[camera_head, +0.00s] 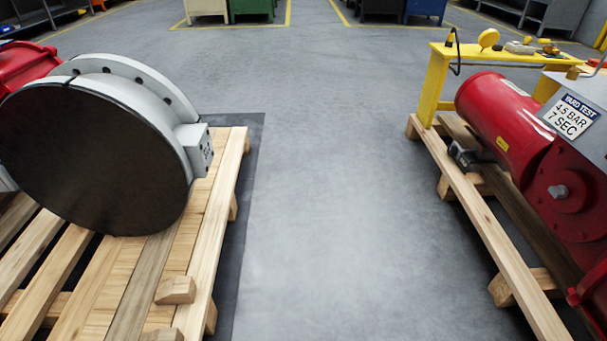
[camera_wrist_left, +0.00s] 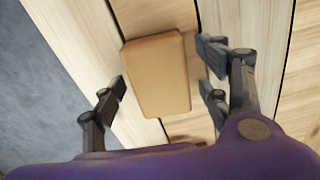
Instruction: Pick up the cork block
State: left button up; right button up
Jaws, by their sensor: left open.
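In the left wrist view, a plain tan block (camera_wrist_left: 156,75) with rounded corners, which I take for the cork block, lies over light wooden planks. My left gripper (camera_wrist_left: 163,82) is open, with one finger left of the block and two fingers right of it. A narrow gap shows on each side, so the fingers do not appear to grip it. I cannot tell the exact height of the fingertips over the planks. Neither gripper shows in the head view, and I cannot clearly identify the cork block there.
In the head view, a wooden pallet (camera_head: 232,165) at left carries a large grey disc-shaped valve (camera_head: 95,155) and small wooden blocks (camera_head: 175,290). A second pallet (camera_head: 480,215) at right carries a red actuator (camera_head: 505,125) and yellow frame (camera_head: 434,85). Grey floor (camera_head: 340,200) lies clear between.

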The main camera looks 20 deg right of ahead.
pick_arm(q)
jog(key=shift+r, duration=0.1)
jog(key=c, duration=1.3)
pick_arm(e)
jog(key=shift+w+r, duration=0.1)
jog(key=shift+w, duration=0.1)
pick_arm(q)
jog(key=shift+r, duration=0.1)
jog(key=shift+r, duration=0.2)
jog(key=r+p, duration=0.2)
jog(key=r, duration=0.1)
jog(key=shift+s+d+r, duration=0.1)
jog(key=shift+s+r, duration=0.1)
jog(key=s+d+r+p, duration=0.5)
jog(key=s+r+p, duration=0.3)
jog(key=s, duration=0.4)
jog(key=shift+s+r, duration=0.25)
jog(key=shift+r, duration=0.25)
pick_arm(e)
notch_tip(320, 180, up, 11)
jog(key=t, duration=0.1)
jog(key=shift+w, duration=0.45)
